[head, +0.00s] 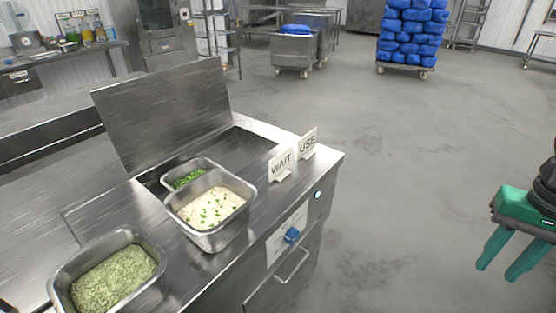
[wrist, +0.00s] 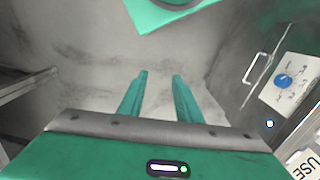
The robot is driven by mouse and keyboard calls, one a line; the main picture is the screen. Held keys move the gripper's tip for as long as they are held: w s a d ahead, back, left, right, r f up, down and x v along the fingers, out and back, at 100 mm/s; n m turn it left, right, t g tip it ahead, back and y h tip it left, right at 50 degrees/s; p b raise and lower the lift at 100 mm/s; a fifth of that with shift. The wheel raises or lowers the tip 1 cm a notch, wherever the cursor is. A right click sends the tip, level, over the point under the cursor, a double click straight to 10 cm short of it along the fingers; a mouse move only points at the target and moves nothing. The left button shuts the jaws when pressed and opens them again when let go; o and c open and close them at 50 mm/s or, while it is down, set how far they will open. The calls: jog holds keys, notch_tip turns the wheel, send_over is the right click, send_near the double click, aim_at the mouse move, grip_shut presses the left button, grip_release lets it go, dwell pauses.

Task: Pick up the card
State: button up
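Two white cards stand near the right edge of the steel counter. One reads "WAIT" (head: 281,164) and the other reads "USE" (head: 308,143); each sits in a small holder. In the wrist view, part of the "USE" card (wrist: 306,166) shows upside down at the lower right corner. My green gripper (head: 498,272) is to the right of the counter over the floor, well apart from both cards. In the wrist view its two fingers (wrist: 159,78) are spread with nothing between them.
The steel counter (head: 256,213) holds a pan of pale rice with green bits (head: 213,239), a pan of green pieces (head: 205,161) and a pan of green-flecked food (head: 150,300). A raised lid (head: 165,110) stands behind. A blue knob (head: 292,235) is on the front.

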jog(key=shift+w+d, duration=0.15)
jog(key=shift+d, duration=0.05)
jog(key=o, duration=0.9)
jog(key=shift+a+r, duration=0.1)
jog(key=shift+r, duration=0.1)
jog(key=o, duration=0.9)
jog(key=w+n, duration=0.1)
jog(key=w, duration=0.1)
jog(key=w+a+n+t, duration=0.1)
jog(key=w, duration=0.1)
jog(key=w+a+f+n, duration=0.1)
jog(key=w, duration=0.2)
jog(key=shift+w+n+t, duration=0.1)
jog(key=shift+n+t, duration=0.3)
jog(key=shift+c, duration=0.2)
jog(key=n+t+y, duration=0.6)
jog(key=n+y, duration=0.3)
jog(key=n, duration=0.4)
send_near(282, 153)
jog(key=x, duration=0.4)
jog(key=shift+w+f, duration=0.2)
jog(key=shift+f, duration=0.25)
jog(key=shift+a+r+x, duration=0.1)
jog(key=shift+x, duration=1.35)
jog(key=shift+a+r+x, duration=0.1)
jog(key=shift+r+x, duration=0.05)
jog(key=shift+x, duration=1.3)
